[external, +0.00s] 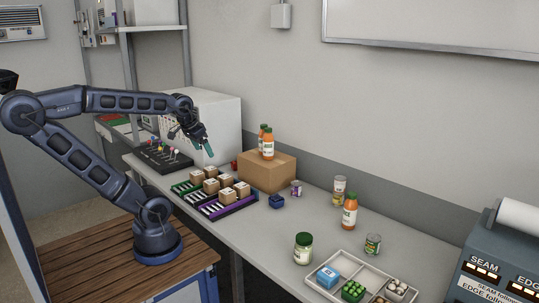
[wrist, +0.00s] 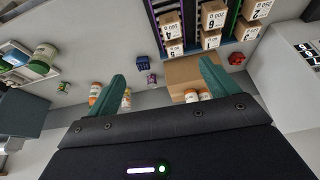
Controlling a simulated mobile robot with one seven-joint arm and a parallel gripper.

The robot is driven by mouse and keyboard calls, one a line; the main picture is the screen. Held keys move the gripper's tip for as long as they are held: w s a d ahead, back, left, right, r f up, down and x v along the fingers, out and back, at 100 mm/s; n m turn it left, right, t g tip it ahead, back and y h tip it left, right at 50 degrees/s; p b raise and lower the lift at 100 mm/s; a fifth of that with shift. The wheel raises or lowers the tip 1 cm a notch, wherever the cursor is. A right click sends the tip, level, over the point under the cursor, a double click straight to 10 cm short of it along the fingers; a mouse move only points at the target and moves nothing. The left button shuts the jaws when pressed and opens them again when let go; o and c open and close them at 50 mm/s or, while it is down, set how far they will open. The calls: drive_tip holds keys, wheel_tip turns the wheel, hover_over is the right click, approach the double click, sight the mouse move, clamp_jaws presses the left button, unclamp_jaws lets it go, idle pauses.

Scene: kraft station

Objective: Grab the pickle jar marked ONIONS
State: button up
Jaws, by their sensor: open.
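A squat jar with a dark green lid and a pale label (external: 303,249) stands upright on the bench, left of the white divided tray. Its label is too small to read. A jar with a pale label and green parts, likely the same one, shows at the left of the wrist view (wrist: 43,55). My gripper (external: 194,142) is in the air over the far left of the bench, well away from the jar. In the wrist view its two teal fingers (wrist: 162,68) are spread, with nothing held between them.
The divided tray (external: 335,287) holds small packs and cups. An orange bottle (external: 350,213), a tall can (external: 339,190) and a green can (external: 373,244) stand near the jar. A cardboard box (external: 267,171) with orange bottles and racks of small boxes (external: 222,205) lie between gripper and jar.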

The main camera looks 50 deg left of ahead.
drive_tip(key=w+d+f+m, duration=0.2)
drive_tip(key=w+d+m, duration=0.1)
drive_tip(key=w+d, duration=0.6)
drive_tip(key=m+g+h, duration=0.2)
drive_tip(key=m+h, duration=0.2)
drive_tip(key=m, duration=0.4)
approach(303, 237)
wheel_tip(303, 237, down, 2)
drive_tip(key=w, duration=0.1)
drive_tip(key=shift+x, duration=2.95)
drive_tip(key=shift+s+d+x, duration=0.1)
drive_tip(key=shift+d+x, duration=0.05)
drive_tip(key=shift+x, duration=0.85)
drive_tip(key=shift+s+d+x, duration=0.1)
drive_tip(key=shift+s+x, duration=0.05)
drive_tip(key=shift+x, duration=0.85)
drive_tip(key=shift+w+d+f, duration=0.15)
drive_tip(key=shift+d+f, duration=0.05)
drive_tip(key=shift+f, duration=0.35)
